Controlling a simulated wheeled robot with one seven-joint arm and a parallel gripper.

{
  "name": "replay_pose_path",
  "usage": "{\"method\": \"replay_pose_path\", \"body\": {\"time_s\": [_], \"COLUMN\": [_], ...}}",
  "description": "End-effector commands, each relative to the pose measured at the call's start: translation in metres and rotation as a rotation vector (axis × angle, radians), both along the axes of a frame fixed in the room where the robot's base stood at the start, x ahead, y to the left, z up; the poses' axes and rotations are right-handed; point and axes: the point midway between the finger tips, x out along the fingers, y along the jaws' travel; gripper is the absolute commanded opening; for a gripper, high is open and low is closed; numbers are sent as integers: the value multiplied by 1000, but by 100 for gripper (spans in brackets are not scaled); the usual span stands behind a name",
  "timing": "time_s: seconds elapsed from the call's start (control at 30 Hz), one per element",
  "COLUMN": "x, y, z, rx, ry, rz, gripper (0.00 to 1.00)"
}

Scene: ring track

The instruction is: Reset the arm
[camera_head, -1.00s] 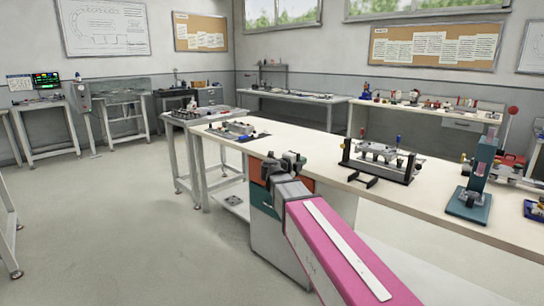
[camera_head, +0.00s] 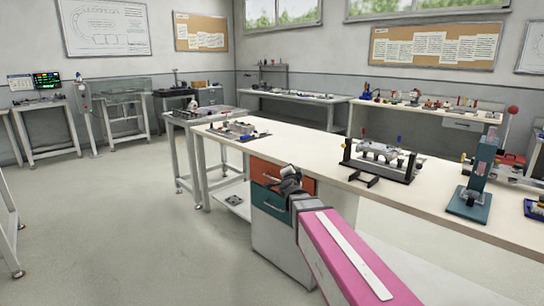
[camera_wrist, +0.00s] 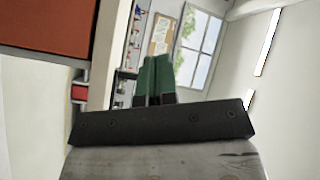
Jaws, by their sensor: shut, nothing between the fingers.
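My pink arm reaches out from the lower right in the head view. My gripper (camera_head: 286,174) is at its far end, in front of the drawers under the long bench. In the wrist view the two green fingers (camera_wrist: 154,80) stand side by side with their tips together. Nothing shows between them. Behind them the wrist view is tilted and shows a window (camera_wrist: 197,48) and a pin board (camera_wrist: 160,35).
The long white bench (camera_head: 330,152) runs across the right. It carries a black-framed fixture (camera_head: 382,160) and a teal press (camera_head: 474,190). A red drawer (camera_head: 266,172) and a teal drawer (camera_head: 270,201) are below it. The floor (camera_head: 130,220) at left is clear.

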Motion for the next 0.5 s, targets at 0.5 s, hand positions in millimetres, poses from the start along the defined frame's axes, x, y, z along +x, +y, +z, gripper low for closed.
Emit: {"method": "replay_pose_path", "body": {"time_s": [0.5], "x": [-115], "y": [-17], "z": [-201], "rx": [-577], "ry": [757], "rz": [639], "gripper": [0]}}
